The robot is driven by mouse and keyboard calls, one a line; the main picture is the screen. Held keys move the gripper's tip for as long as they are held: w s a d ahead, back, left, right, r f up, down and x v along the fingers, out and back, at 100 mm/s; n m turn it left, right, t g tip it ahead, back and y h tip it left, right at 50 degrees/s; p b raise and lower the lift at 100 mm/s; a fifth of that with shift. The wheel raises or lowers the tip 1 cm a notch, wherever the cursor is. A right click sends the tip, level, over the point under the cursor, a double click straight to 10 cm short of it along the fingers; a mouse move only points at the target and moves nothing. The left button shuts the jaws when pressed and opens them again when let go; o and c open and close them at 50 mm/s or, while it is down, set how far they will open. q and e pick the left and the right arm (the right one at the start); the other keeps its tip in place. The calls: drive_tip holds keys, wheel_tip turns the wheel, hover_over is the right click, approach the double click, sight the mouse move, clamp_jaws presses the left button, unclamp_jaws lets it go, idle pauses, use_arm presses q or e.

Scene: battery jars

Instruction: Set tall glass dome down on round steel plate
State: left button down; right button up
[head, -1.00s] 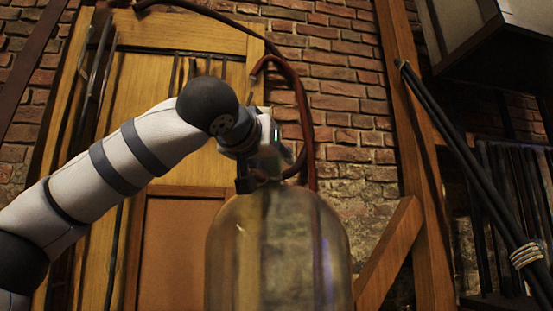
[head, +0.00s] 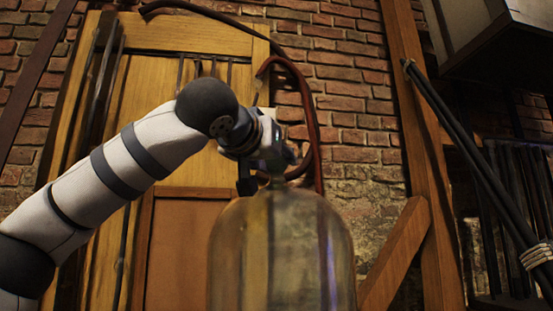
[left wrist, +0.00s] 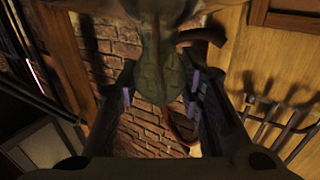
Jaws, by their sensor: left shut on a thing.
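The tall glass dome (head: 281,255) is clear and hangs upright below my left gripper (head: 268,178) in the head view. Its lower end is cut off by the bottom edge of the picture. My left gripper is shut on the knob at the top of the dome. In the left wrist view, the greenish glass knob (left wrist: 161,70) sits between the two fingers of the left gripper (left wrist: 160,92). The round steel plate is not in view. My right gripper is not in view.
A wooden door (head: 185,75) and a brick wall (head: 345,90) stand behind the arm. A dark red hose (head: 305,95) hangs behind the gripper. A wooden post (head: 428,150) with a slanted brace (head: 395,255) and dark poles (head: 470,150) are to the right.

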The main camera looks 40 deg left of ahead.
use_arm(q)
drive_tip(key=shift+s, duration=0.25)
idle(0.4)
drive_tip(key=c, duration=1)
unclamp_jaws()
drive_tip(key=shift+d, duration=0.1)
drive_tip(key=shift+c, duration=0.2)
drive_tip(key=shift+w+f, duration=0.2)
drive_tip(key=shift+f, duration=0.25)
drive_tip(key=v, duration=1.2)
drive_tip(key=shift+r, duration=0.25)
drive_tip(key=shift+s, duration=0.2)
